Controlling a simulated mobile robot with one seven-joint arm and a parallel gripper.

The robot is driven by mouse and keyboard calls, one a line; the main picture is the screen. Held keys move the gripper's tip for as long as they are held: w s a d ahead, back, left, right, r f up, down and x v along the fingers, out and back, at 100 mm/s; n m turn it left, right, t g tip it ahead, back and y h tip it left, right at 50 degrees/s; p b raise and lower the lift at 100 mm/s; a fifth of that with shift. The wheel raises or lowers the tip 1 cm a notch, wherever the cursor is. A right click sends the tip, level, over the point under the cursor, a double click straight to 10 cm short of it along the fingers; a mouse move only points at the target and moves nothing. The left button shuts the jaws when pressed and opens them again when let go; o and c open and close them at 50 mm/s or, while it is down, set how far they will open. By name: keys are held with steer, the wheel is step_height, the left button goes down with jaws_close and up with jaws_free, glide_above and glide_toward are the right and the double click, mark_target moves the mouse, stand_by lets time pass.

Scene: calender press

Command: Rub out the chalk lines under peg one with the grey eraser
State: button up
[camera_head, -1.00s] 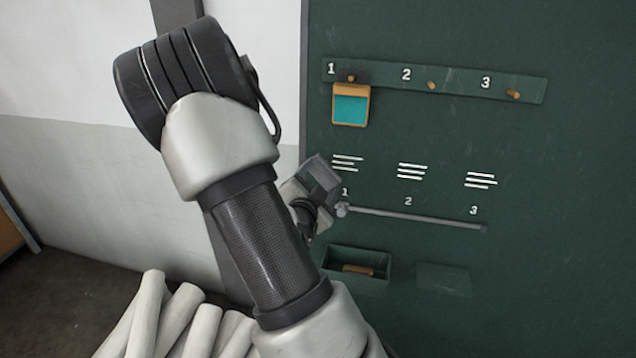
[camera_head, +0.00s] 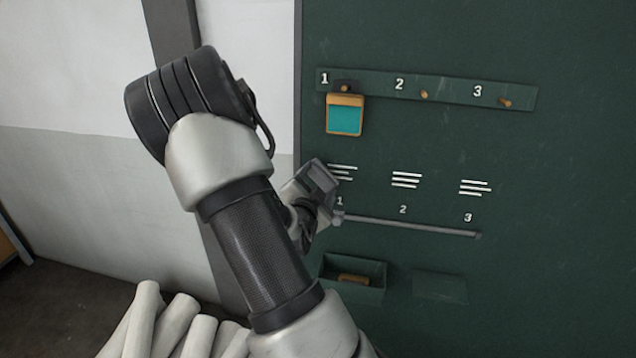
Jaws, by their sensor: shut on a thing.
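The chalk lines under peg one (camera_head: 344,172) are several short white strokes on the green board, above a small number 1. Peg one (camera_head: 345,88) is at the left of the peg strip, with a teal panel in an orange frame hanging from it. My gripper (camera_head: 312,190) is shut on a grey block, the grey eraser (camera_head: 319,175). The eraser is tilted and overlaps the left ends of these lines in the picture. I cannot tell whether it touches the board. My arm hides part of the gripper.
Peg two (camera_head: 424,95) and peg three (camera_head: 505,102) are empty, with chalk lines (camera_head: 406,180) and (camera_head: 475,188) below them. A grey rail (camera_head: 410,226) runs under the numbers. Below it, an open green tray (camera_head: 354,290) holds a brown piece (camera_head: 354,279).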

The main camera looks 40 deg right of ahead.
steer(key=shift+b+x, duration=0.55)
steer(key=shift+x, duration=0.25)
steer(key=shift+s+d+f+b, duration=0.15)
steer(key=shift+s+d+b, duration=0.4)
steer(key=shift+s+b, duration=0.15)
steer(key=shift+s+d+b, duration=0.45)
steer(key=shift+s+d, duration=0.05)
steer(key=shift+s, duration=0.15)
steer(key=shift+s+d+b, duration=0.65)
steer(key=shift+s+b, duration=0.05)
steer(key=shift+b, duration=0.1)
steer(key=shift+s+d+b, duration=1.5)
steer(key=shift+s+d, duration=0.05)
steer(key=shift+s, duration=0.25)
steer(key=shift+w+b, duration=0.15)
steer(key=shift+b, duration=0.35)
